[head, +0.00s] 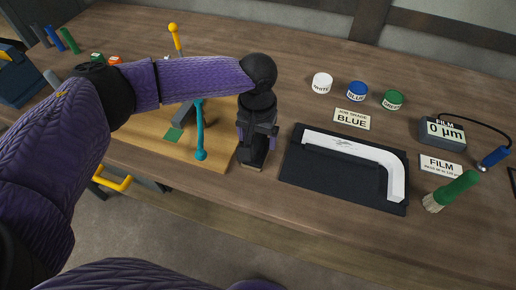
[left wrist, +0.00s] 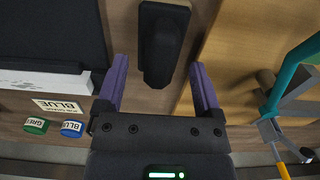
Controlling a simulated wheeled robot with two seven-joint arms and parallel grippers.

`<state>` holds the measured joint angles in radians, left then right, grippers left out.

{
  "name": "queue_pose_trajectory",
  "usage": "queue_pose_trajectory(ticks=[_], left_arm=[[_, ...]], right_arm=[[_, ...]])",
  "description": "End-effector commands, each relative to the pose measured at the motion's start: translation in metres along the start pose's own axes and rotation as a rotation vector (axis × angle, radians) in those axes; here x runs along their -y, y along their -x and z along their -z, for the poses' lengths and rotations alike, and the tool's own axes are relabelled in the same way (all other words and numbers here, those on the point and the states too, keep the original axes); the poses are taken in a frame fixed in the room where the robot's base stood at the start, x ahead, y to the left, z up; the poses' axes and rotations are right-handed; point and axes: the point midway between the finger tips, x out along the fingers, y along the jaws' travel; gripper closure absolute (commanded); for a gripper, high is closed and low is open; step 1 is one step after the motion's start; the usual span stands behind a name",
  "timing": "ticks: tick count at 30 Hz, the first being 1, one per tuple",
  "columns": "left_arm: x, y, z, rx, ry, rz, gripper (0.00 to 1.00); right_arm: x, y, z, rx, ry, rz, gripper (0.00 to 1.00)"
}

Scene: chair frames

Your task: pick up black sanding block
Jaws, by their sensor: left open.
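The black sanding block (head: 254,157) stands on the table just right of the tan board, mostly hidden under my left gripper in the head view; a pale edge shows at its base. In the left wrist view the sanding block (left wrist: 162,45) is a dark, rounded, elongated shape. My left gripper (head: 257,144) points down over it. Its two purple fingers are open, one on each side of the block, with gaps visible in the left wrist view (left wrist: 159,68). My right gripper is not in view.
A tan board (head: 215,158) with a teal-handled tool (head: 200,135) lies to the left. A black tray (head: 300,170) with a white curved part (head: 375,155) lies close on the right.

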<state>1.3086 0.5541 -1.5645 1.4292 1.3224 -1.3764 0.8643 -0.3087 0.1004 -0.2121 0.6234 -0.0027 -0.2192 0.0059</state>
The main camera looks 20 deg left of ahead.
Motion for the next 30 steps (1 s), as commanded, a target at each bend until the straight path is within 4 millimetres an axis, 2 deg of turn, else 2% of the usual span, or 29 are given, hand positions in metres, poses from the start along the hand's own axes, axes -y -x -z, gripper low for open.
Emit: queue_pose_trajectory(ticks=[1,3,10,22,30], left_arm=[[0.0002,-0.0125,0.0001,0.002,0.001,0.000,0.15],[0.0002,-0.0189,0.0000,0.001,0.000,-0.001,0.15],[0.0000,-0.0185,0.0002,-0.002,0.000,-0.002,0.15],[0.0001,-0.0183,0.0002,-0.001,0.000,-0.002,0.99],[0.0000,-0.0182,0.0004,-0.002,0.000,-0.003,1.00]], right_arm=[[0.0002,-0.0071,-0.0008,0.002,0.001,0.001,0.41],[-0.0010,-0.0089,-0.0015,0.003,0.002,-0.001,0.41],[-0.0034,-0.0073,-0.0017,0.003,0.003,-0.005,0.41],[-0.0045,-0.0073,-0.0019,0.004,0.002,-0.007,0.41],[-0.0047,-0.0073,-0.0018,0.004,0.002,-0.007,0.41]])
